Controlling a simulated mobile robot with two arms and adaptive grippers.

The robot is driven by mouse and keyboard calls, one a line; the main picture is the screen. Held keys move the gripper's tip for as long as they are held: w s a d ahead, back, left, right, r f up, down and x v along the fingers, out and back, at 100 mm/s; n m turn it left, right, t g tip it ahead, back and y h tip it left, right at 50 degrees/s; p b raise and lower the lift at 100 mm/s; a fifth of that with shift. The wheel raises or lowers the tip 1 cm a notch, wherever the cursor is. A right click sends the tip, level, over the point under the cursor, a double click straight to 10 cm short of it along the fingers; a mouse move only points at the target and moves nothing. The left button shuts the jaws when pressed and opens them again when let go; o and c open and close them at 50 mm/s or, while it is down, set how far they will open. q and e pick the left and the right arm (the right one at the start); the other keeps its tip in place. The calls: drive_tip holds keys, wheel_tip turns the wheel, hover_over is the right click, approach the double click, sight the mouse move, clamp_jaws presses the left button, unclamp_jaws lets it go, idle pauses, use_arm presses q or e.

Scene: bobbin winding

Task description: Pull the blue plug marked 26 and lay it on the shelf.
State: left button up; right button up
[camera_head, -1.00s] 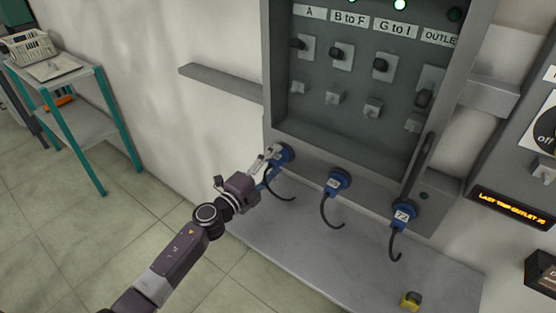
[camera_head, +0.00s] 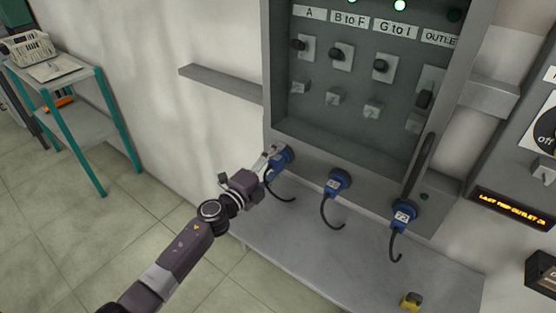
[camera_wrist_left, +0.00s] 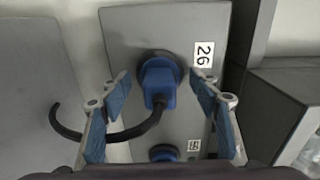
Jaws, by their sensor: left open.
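The blue plug marked 26 (camera_wrist_left: 158,82) sits in its socket in the left wrist view, with a black cable curving from it and a white 26 label (camera_wrist_left: 203,54) beside it. In the head view it is the leftmost blue plug (camera_head: 286,155), partly hidden by my gripper. My left gripper (camera_head: 271,164) is open. In the wrist view its blue-padded fingers (camera_wrist_left: 161,103) stand on either side of the plug, with gaps to both sides. A grey shelf (camera_head: 330,257) runs below the panel and its visible part is mostly bare. My right gripper is not in view.
Two more blue plugs, a middle one (camera_head: 337,183) and a right one (camera_head: 403,214), hang cables beside it. A yellow object (camera_head: 411,300) lies on the shelf's right end. A narrow grey ledge (camera_head: 222,82) juts from the wall. A teal-framed cart (camera_head: 103,110) stands left.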

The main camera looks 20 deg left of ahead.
sight(268, 168)
use_arm(q)
drive_tip(key=shift+c, duration=0.6)
clamp_jaws()
drive_tip(key=shift+p+v, duration=0.45)
drive_tip(key=shift+v, duration=2.5)
drive_tip(key=shift+s, duration=0.1)
